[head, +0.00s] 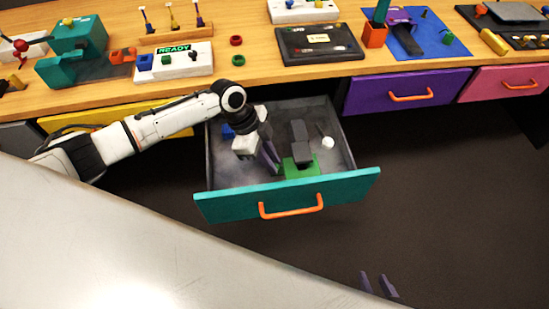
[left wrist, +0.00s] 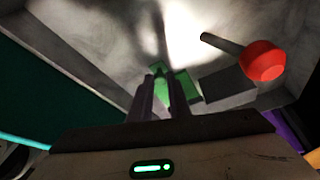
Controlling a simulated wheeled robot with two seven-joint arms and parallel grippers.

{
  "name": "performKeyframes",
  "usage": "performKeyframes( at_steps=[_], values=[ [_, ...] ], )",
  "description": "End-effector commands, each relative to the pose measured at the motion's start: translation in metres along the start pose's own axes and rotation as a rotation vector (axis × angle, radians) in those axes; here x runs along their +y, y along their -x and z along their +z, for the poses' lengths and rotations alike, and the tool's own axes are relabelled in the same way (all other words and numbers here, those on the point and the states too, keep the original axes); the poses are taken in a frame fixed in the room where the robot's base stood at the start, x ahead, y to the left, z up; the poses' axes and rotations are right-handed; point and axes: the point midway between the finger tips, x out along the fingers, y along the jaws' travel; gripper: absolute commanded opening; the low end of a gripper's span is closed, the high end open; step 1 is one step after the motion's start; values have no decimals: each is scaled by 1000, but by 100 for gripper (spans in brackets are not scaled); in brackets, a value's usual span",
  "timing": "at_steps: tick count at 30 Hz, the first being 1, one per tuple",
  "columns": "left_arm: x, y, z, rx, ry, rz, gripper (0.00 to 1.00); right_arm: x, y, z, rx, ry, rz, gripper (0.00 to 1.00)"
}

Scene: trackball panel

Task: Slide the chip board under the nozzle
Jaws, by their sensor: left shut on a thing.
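The open teal drawer (head: 340,187) holds a green chip board (head: 290,172), which also shows in the left wrist view (left wrist: 187,82). A dark upright block with an overhanging head (head: 299,138), which looks like the nozzle, stands over the board and hides part of it. It seems to be the dark block (left wrist: 228,88) beside the board in the left wrist view. My left gripper (head: 272,160) reaches into the drawer, its purple fingers at the board's left edge. In the left wrist view the fingers (left wrist: 162,88) are shut on a green part of the board. My right gripper (head: 378,285) is open and empty, low over the floor.
A ball on a dark stick (head: 328,142) is right of the nozzle; it looks white there but red in the left wrist view (left wrist: 263,61). A blue thing (head: 228,131) lies at the drawer's left. Drawer walls surround my left gripper. The crowded wooden bench (head: 270,75) is behind.

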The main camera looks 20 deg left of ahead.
Motion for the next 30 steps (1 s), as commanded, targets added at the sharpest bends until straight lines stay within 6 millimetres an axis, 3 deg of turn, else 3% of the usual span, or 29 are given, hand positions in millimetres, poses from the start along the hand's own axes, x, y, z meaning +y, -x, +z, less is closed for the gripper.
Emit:
performKeyframes(
  at_steps=[8,9,12,23,30],
  values=[
    [-2,0,-6,11,-1,-8,0,-1,0,-2,5,2,-3,31],
    [-3,-1,-6,11,-2,-8,18,-1,0,-3,6,2,-3,31],
    [-2,-1,-6,10,-3,-6,35,-2,0,-5,10,3,-4,31],
    [-2,3,-4,6,-3,-5,36,-2,0,-7,13,5,-4,31],
    [-3,43,-4,6,-4,-8,36,-2,2,-9,14,4,-4,31]
  ],
)
